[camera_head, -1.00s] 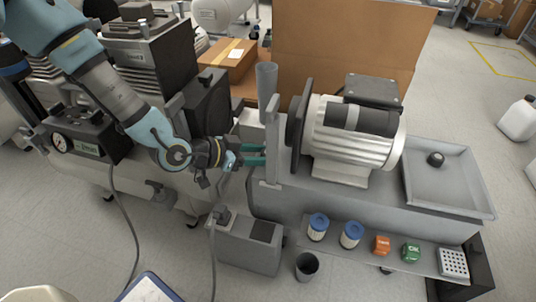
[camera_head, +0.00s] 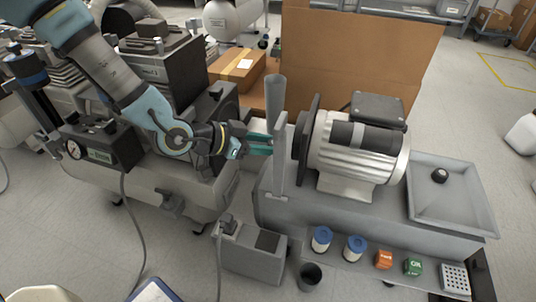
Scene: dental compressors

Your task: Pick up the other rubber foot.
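A small black round rubber foot (camera_head: 440,175) lies in the grey tray (camera_head: 412,211) at the right end of the workbench. My gripper (camera_head: 262,145), with green fingers, is left of the motor, beside the upright grey plate (camera_head: 280,160). It is far to the left of the rubber foot. Its fingertips are partly hidden by the plate, and I cannot tell how far apart they are or whether anything is between them. No second rubber foot can be made out.
The silver motor (camera_head: 352,155) stands between my gripper and the tray. A grey tube (camera_head: 275,92) rises behind the plate. Two blue-capped filters (camera_head: 321,239), an orange block (camera_head: 384,259) and a green block (camera_head: 413,266) line the front shelf. A cardboard panel (camera_head: 358,50) stands behind.

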